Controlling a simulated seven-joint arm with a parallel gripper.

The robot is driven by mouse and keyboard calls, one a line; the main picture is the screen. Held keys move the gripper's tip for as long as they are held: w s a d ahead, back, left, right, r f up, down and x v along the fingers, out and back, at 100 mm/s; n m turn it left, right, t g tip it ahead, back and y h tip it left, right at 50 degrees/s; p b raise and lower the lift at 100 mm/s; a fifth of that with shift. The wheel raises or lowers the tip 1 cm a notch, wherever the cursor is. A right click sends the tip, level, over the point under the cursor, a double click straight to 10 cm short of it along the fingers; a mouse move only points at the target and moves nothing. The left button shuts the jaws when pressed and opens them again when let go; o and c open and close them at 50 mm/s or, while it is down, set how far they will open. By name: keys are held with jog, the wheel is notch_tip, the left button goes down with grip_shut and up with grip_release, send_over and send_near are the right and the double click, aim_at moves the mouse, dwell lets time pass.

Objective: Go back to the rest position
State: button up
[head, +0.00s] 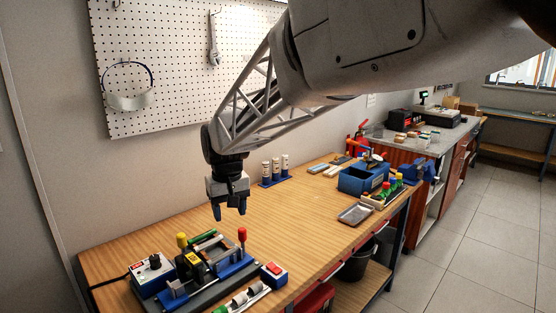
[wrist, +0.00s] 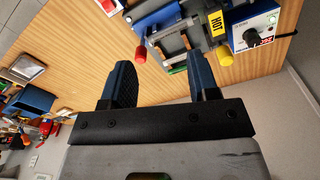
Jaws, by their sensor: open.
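My gripper (head: 230,210) hangs from my arm above the wooden workbench (head: 300,215), with its fingers pointing down. In the wrist view its two dark blue fingers (wrist: 162,85) stand wide apart with nothing between them. The gripper is apart from the bench top and from everything on it. It is above and behind the blue fixture (head: 235,270) with the yellow HOT label, which also shows beyond the fingertips in the wrist view (wrist: 185,25).
A control box (head: 150,270) with a knob and a red-button box (head: 273,274) flank the fixture. White cylinders (head: 275,170) stand near the wall. A metal tray (head: 355,214) and blue bin (head: 362,180) lie right. A pegboard (head: 170,60) hangs behind. The bench's middle is clear.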

jog(key=s+d+m+t, duration=0.1)
jog(key=s+d+m, duration=0.1)
jog(key=s+d, duration=0.95)
jog(key=s+d+m, duration=0.2)
jog(key=s+d, duration=0.7)
jog(key=d, duration=0.5)
jog(key=s+d+f, duration=0.1)
jog(key=s+d, duration=0.1)
jog(key=s, duration=0.3)
jog(key=s+d+f+m+t, duration=0.1)
jog(key=s+d+f, duration=0.1)
jog(key=s, duration=0.3)
jog(key=shift+s+d+f+m, duration=0.25)
jog(key=shift+d+m, duration=0.05)
jog(key=shift+d, duration=0.3)
